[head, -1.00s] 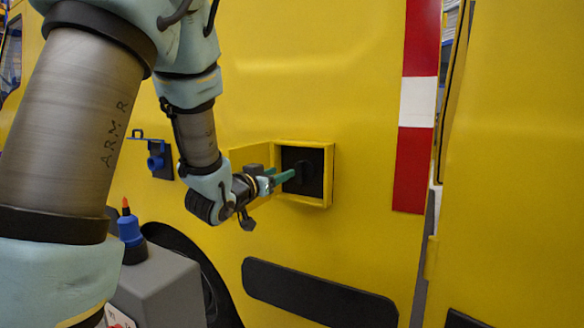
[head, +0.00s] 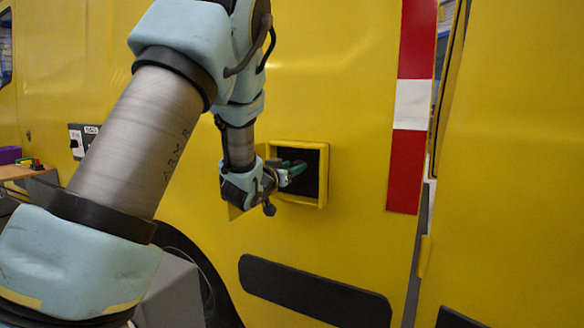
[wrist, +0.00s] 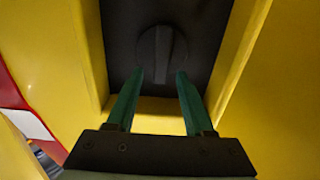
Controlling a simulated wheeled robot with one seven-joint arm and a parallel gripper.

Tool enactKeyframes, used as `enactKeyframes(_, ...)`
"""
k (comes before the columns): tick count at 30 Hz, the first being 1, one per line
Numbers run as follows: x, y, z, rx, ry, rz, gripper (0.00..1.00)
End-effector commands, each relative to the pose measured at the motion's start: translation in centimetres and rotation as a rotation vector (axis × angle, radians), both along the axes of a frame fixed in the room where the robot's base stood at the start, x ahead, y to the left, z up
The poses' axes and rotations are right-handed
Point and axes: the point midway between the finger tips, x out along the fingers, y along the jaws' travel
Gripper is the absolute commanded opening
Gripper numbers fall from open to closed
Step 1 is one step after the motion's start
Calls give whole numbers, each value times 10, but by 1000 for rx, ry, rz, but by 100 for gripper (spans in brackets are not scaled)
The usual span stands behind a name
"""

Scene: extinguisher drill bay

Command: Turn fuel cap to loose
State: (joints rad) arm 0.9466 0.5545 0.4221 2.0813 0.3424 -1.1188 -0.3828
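The fuel cap (wrist: 162,55) is a dark round disc with a raised grip bar across it, set in a black recess, in the wrist view. In the head view my gripper and the shade hide most of it. My gripper (wrist: 160,77) has two green fingers, spread apart, with their tips at the cap's lower edge on either side of the bar's line. I cannot tell whether the tips touch the cap. In the head view my gripper (head: 296,170) reaches into the yellow-framed filler recess (head: 324,177) from the left.
The recess's yellow walls (wrist: 247,40) stand close on both sides of the fingers. The yellow van side (head: 350,120) surrounds the recess, with a black rub strip (head: 313,290) below. A bench (head: 20,172) with small items stands at far left.

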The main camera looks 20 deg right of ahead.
Motion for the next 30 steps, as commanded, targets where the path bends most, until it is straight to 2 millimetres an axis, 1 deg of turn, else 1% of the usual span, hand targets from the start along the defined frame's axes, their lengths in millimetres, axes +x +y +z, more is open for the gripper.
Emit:
enactKeyframes(1, 0, 0, 0, 0, 0, 0, 48)
enactKeyframes(2, 0, 0, 0, 0, 0, 0, 45)
enactKeyframes(12, 0, 0, 0, 0, 0, 0, 6)
enactKeyframes(14, 0, 0, 0, 0, 0, 0, 0)
enactKeyframes(30, 1, 1, 0, -14, 16, 1, 0)
